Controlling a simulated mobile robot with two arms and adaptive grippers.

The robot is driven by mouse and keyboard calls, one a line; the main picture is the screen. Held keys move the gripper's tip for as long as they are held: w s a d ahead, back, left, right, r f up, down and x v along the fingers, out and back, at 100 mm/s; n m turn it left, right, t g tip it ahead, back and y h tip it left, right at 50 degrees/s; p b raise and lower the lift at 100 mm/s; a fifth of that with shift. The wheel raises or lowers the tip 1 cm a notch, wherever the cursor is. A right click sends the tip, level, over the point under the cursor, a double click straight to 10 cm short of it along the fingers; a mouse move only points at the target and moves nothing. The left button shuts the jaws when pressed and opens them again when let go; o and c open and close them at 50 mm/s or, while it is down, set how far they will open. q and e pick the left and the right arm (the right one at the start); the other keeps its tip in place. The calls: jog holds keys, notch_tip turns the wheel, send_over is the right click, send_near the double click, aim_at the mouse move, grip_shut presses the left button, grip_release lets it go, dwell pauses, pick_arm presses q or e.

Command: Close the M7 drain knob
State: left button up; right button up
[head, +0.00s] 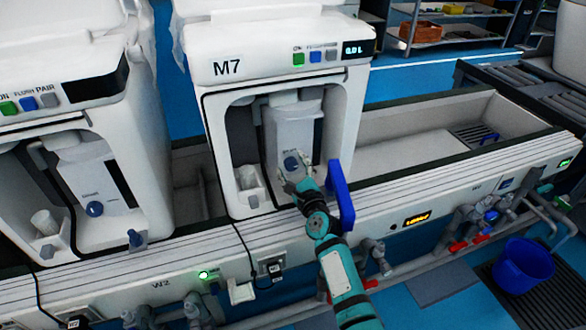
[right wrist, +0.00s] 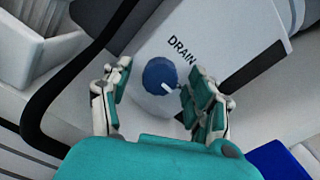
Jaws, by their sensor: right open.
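The M7 station (head: 280,65) is a white cabinet with an open bay in the middle of the head view. Its drain knob (head: 291,163) is a blue round knob on the pale unit inside the bay. In the right wrist view the knob (right wrist: 159,76) sits below the word DRAIN, its white mark pointing to the lower right. My right gripper (head: 296,172) is in the bay in front of the knob. In the right wrist view its open fingers (right wrist: 155,92) stand on both sides of the knob; I cannot tell if the right finger touches it. My left gripper is not in view.
A blue handle-like part (head: 341,197) stands just right of my right gripper. A small white cup (head: 248,178) is in the bay's left side. A similar station (head: 90,150) stands at left. A blue bucket (head: 523,265) is on the floor at right.

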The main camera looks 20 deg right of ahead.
jog(key=c, duration=1.1)
jog(key=shift+c, duration=0.2)
